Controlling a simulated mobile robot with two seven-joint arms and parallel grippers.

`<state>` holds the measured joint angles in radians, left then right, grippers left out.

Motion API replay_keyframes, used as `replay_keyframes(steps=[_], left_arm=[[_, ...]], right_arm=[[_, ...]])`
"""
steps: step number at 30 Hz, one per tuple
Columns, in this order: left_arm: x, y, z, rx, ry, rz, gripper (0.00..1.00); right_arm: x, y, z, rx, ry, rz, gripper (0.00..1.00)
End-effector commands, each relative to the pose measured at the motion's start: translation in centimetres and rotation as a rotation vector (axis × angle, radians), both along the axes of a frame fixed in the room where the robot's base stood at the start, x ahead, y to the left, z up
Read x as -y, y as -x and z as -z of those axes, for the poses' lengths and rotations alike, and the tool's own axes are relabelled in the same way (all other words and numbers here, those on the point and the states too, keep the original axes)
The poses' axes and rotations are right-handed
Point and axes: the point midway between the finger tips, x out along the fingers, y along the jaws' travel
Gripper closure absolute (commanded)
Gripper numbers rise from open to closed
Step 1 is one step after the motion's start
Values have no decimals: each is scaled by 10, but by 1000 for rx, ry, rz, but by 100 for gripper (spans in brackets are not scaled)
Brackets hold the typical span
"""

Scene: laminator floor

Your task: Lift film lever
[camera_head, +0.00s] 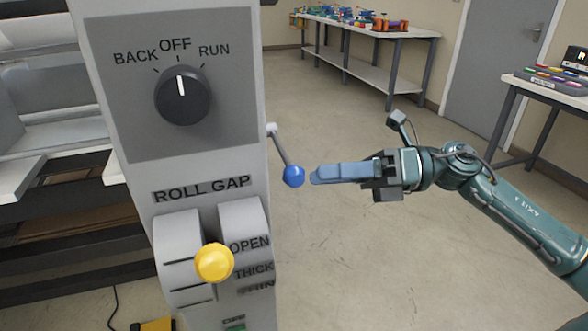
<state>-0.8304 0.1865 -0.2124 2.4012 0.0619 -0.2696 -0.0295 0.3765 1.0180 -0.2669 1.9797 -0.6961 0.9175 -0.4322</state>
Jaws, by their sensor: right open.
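A thin grey lever (281,150) with a blue ball knob (293,176) sticks out from the right side of the laminator's panel (130,190). It slants down and to the right, and I see no label on it. My right gripper (316,175) comes in from the right with its blue fingers pointing left at the ball. The gripper is open and holds nothing; one finger mostly hides the other. My left gripper is out of view.
The panel has a black rotary knob (183,95) pointing at OFF and a yellow roll-gap knob (214,262) beside the OPEN mark. A workbench (370,30) stands at the back and a table (548,88) at the right. The floor between is clear.

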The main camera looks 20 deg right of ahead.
Motion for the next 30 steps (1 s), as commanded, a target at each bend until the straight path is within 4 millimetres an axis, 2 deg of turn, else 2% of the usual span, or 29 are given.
replay_keyframes(steps=[3,9,21,30], left_arm=[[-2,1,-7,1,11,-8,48],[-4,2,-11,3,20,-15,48],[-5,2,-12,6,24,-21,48],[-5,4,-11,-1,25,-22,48]], right_arm=[[-24,-4,-3,3,-3,-2,50],[-48,-9,-2,0,-2,-1,50],[-54,-10,0,-1,-1,1,50],[-54,-10,0,-1,-1,1,74]])
